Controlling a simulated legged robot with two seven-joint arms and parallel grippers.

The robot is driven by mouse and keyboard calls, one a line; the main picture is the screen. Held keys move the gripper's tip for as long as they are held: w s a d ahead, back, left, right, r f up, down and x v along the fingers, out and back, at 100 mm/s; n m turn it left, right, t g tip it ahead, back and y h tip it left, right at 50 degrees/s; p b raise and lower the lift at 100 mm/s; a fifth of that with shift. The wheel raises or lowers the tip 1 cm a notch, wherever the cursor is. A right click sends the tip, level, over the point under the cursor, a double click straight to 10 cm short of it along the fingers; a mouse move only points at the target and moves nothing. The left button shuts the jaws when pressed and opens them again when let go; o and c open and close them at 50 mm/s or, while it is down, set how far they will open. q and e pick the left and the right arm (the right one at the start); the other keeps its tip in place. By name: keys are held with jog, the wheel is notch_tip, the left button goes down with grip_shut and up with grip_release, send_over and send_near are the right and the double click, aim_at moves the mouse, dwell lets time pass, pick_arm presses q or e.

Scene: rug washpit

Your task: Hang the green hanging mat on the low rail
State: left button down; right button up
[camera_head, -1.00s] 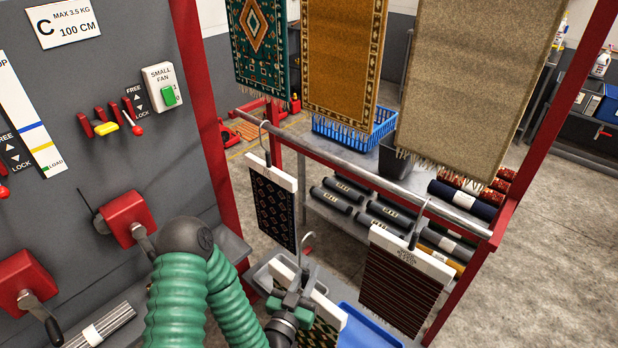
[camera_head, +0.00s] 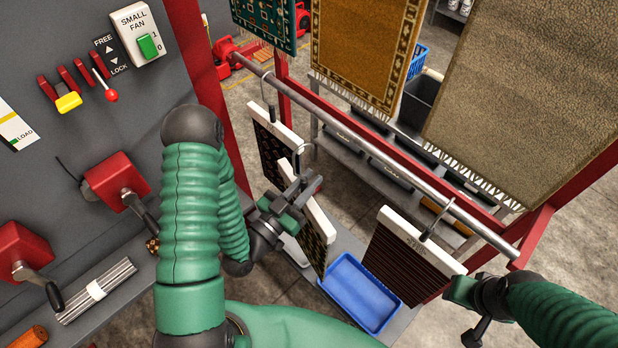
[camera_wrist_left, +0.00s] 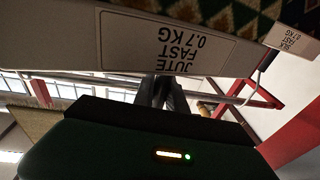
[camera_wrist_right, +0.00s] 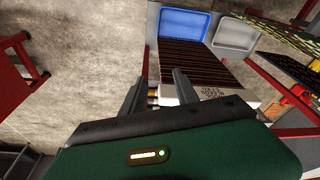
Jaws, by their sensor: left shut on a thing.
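The green hanging mat (camera_head: 314,245) has a white header bar and a dark green and tan diamond pattern. My left gripper (camera_head: 292,197) is shut on it near the header, partly covering it. In the left wrist view its header (camera_wrist_left: 185,42) reads JUTE FAST 0.7 KG upside down, with patterned cloth beside it. Its wire hook (camera_head: 299,158) shows below the low rail (camera_head: 375,153) in the head view, apart from it in the picture. My right gripper (camera_wrist_right: 160,88) is open and empty, near the striped mat at the lower right in the head view (camera_head: 462,312).
A dark patterned mat (camera_head: 272,150) hangs on the rail at left, and a brown striped mat (camera_head: 400,262) hangs toward its right end. A blue tray (camera_head: 343,300) lies below. Larger rugs (camera_head: 365,45) hang behind. A control panel with cranks (camera_head: 118,183) stands left.

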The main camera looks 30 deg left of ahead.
pick_arm(q)
jog(key=d+f+b+x, duration=0.1)
jog(key=b+x, duration=0.7)
jog(key=x, duration=0.5)
jog(key=shift+f, duration=0.25)
dwell(1.0)
jog(key=shift+w+d, duration=0.1)
